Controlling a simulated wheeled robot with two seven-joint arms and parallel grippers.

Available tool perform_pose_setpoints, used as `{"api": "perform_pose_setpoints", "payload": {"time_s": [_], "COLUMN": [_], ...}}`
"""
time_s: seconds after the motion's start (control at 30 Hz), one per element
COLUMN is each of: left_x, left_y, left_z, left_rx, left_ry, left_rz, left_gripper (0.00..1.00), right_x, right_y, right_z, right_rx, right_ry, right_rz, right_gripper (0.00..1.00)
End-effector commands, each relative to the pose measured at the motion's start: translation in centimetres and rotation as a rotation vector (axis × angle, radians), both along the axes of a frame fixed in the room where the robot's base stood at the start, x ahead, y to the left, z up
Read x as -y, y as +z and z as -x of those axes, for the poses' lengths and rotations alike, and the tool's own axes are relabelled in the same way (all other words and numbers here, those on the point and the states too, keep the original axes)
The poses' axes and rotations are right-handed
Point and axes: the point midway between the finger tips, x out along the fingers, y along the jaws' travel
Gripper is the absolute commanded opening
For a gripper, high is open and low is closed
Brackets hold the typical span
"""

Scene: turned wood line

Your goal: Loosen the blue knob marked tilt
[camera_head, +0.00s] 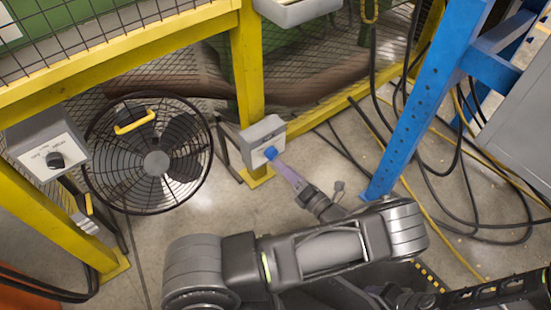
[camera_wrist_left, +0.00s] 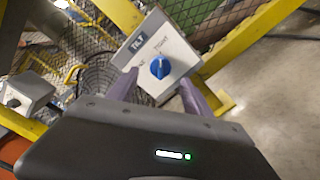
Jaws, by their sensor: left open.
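The blue knob (camera_head: 270,153) sits on the front of a light grey box (camera_head: 262,132) fixed to a yellow post. In the left wrist view the blue knob (camera_wrist_left: 160,68) is on a white panel (camera_wrist_left: 183,53) with a dark TILT label (camera_wrist_left: 138,43) above it. My left gripper (camera_head: 280,165) reaches up to the box from the lower right. In its wrist view the purple fingers of my left gripper (camera_wrist_left: 158,77) are open, one either side below the knob, with a gap to each. Contact cannot be made out. A dark part of my right arm shows at the lower right; its jaws are unclear.
A second grey box (camera_head: 45,142) with a black knob (camera_head: 55,160) is at the left. A black floor fan (camera_head: 150,160) stands between the boxes. A blue frame (camera_head: 425,100) and loose cables (camera_head: 465,190) are at the right. Yellow rails and mesh lie behind.

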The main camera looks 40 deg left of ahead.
Motion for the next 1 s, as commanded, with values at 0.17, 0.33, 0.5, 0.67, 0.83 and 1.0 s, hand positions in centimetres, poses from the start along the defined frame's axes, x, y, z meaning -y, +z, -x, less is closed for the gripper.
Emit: {"api": "perform_pose_setpoints", "payload": {"time_s": [0.17, 0.33, 0.5, 0.67, 0.83, 1.0], "left_x": [-2.8, -4.9, -5.7, -5.8, -5.7, -5.7], "left_y": [-0.3, -0.3, -0.1, 0.0, 0.0, 0.0], "left_z": [-0.8, -1.5, -1.7, -1.7, -1.7, -1.7], "left_rx": [0.001, 0.002, 0.001, 0.000, 0.001, 0.001], "left_ry": [0.002, 0.000, 0.000, 0.000, 0.000, 0.000], "left_rz": [-0.001, 0.002, 0.002, 0.002, 0.002, 0.002], "left_gripper": [0.59, 0.59, 0.59, 0.59, 0.50, 0.36], "right_x": [0.0, 0.1, 0.1, 0.1, 0.1, 0.1], "right_y": [-1.2, -1.8, -1.9, -1.8, -1.8, -1.8], "right_z": [-0.2, -0.3, -0.4, -0.4, -0.3, -0.3], "right_rx": [0.001, 0.002, 0.002, 0.002, 0.002, 0.002], "right_ry": [-0.001, -0.002, -0.002, -0.002, -0.002, -0.002], "right_rz": [-0.002, -0.003, -0.004, -0.004, -0.004, -0.004], "right_gripper": [0.54, 0.54, 0.54, 0.54, 0.54, 0.54]}}
